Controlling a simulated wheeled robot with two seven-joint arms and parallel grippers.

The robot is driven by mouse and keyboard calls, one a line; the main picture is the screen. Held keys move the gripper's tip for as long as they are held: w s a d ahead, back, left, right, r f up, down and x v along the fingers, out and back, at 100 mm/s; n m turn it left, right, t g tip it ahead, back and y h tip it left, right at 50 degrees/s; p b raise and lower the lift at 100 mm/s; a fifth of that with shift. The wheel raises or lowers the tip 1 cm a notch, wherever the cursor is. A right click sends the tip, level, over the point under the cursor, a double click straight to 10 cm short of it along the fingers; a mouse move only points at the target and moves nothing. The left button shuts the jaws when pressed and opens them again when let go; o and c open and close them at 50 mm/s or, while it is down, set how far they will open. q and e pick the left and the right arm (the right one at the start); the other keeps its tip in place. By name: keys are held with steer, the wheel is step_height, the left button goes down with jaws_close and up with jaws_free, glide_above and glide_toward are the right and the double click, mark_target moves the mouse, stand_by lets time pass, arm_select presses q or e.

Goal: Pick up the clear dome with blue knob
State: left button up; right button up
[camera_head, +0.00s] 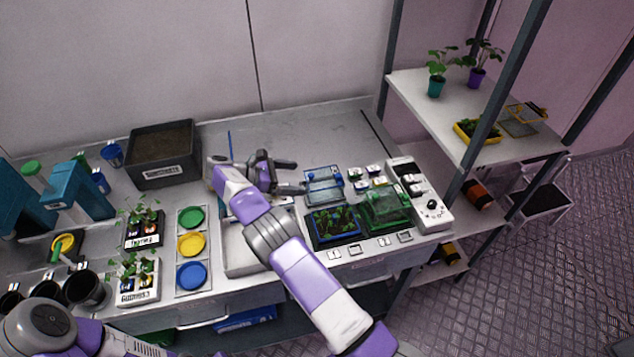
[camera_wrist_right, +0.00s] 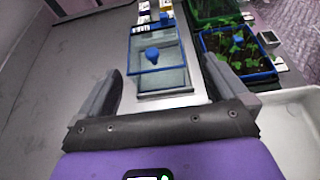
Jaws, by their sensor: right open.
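The clear dome with the blue knob (camera_head: 324,188) stands on the bench just right of my right gripper (camera_head: 296,176). It is a see-through box with a blue rim. In the right wrist view the dome (camera_wrist_right: 172,55) lies ahead, with its blue knob (camera_wrist_right: 152,52) on top. My right gripper (camera_wrist_right: 160,74) is open, its fingers apart and nothing between them. The fingertips point toward the dome and look short of the knob; I cannot tell the exact height gap. My left arm shows at the lower left, but its gripper is out of view.
A blue-rimmed seedling tray (camera_head: 335,238) and a green clear-covered tray (camera_head: 386,212) stand close beside the dome. A white control panel (camera_head: 420,193) is at the right. A white tray (camera_head: 243,263) lies under my right arm.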

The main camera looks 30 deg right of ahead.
mark_target(309, 177)
steer(key=shift+w+f, duration=0.35)
steer(key=shift+f, duration=0.25)
steer(key=shift+w+d+f, duration=0.15)
steer(key=shift+d, duration=0.1)
steer(key=shift+s+d+f+b, duration=0.1)
steer(key=shift+s+d+b, duration=0.3)
steer(key=shift+d, duration=0.45)
steer(key=x, duration=0.5)
steer(key=shift+w+d, duration=0.1)
steer(key=shift+d, duration=0.15)
steer(key=c, duration=0.7)
